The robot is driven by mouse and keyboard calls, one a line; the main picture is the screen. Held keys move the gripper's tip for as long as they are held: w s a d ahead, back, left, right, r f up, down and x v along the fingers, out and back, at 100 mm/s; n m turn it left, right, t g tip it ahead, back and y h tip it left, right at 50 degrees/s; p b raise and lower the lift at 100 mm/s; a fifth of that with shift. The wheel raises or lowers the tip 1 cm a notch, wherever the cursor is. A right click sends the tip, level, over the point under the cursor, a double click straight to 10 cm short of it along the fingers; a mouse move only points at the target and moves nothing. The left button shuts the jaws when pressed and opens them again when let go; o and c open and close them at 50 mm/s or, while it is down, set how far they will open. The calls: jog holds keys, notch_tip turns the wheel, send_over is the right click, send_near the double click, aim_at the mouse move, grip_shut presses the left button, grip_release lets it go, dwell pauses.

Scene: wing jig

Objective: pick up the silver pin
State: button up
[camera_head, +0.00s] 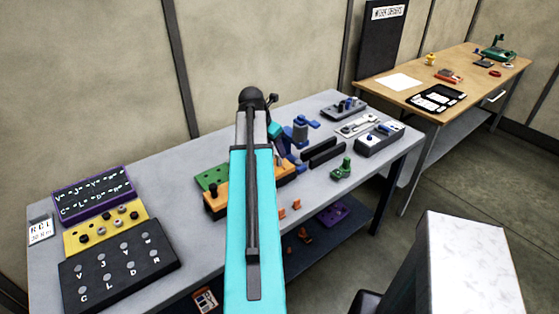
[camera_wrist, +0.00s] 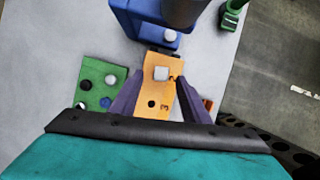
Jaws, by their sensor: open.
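A pale silver, square-topped pin (camera_wrist: 161,73) stands in an orange block (camera_wrist: 158,88) in the wrist view. I take it to be the silver pin. My gripper (camera_wrist: 160,78) is open, with its two dark purple fingers on either side of the block and the pin between their tips in the picture. I cannot tell the height of the fingertips above the block. In the head view the orange block (camera_head: 272,184) shows partly, behind my turquoise arm; the pin is hidden there.
A green board (camera_wrist: 98,84) with round knobs lies left of the block. A blue fixture (camera_wrist: 138,22) with a white ball stands close beyond it, and a green part (camera_wrist: 231,18) is at upper right. Dark bars (camera_head: 322,152) and a grey-blue box (camera_head: 380,139) stand right of my arm.

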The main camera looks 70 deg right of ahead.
aim_at(279, 162)
jog(key=shift+p+x, duration=1)
jog(key=shift+x, duration=1.55)
jog(key=shift+s, duration=0.1)
jog(key=shift+c, duration=0.2)
grip_shut()
